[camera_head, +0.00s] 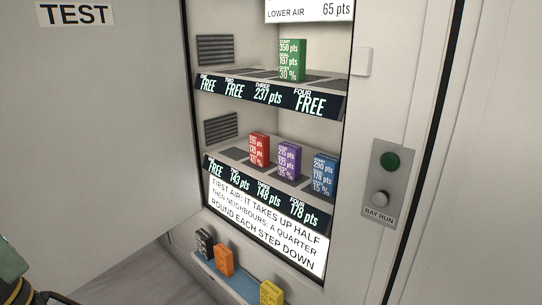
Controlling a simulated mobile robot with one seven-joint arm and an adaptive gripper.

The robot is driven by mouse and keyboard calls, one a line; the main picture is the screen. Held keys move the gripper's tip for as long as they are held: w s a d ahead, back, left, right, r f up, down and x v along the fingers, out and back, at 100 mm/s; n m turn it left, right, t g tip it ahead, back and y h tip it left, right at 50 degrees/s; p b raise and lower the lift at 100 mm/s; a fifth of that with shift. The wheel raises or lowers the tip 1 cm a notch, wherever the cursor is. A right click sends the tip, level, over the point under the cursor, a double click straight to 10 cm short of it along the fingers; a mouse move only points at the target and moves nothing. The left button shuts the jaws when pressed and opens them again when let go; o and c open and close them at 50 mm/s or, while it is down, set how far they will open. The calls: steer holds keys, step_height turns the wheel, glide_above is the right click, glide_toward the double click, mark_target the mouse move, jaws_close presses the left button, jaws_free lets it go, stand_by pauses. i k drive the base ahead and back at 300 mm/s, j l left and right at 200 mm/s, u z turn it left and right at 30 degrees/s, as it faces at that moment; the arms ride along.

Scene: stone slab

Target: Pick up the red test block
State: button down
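The red test block (259,149) stands upright on the lower shelf (227,154) of a lit cabinet, behind the label reading "TWO 143 pts". A purple block (289,161) stands to its right with a small gap. A dark, rounded piece at the bottom left corner of the picture seems to be part of my arm or gripper. The fingertips cannot be made out there, and nothing of mine is near the red block.
A blue block (324,174) stands farther right on that shelf; a green block (292,61) stands on the upper shelf (327,86). Black (204,243), orange (224,260) and yellow (271,293) blocks stand on a blue ledge (237,283) below. An open door (100,130) fills the left. A button panel (388,183) is at right.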

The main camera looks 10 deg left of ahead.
mark_target(259, 143)
steer(key=i+j+u, duration=0.15)
steer(key=i+u, duration=0.9)
steer(key=i, duration=0.35)
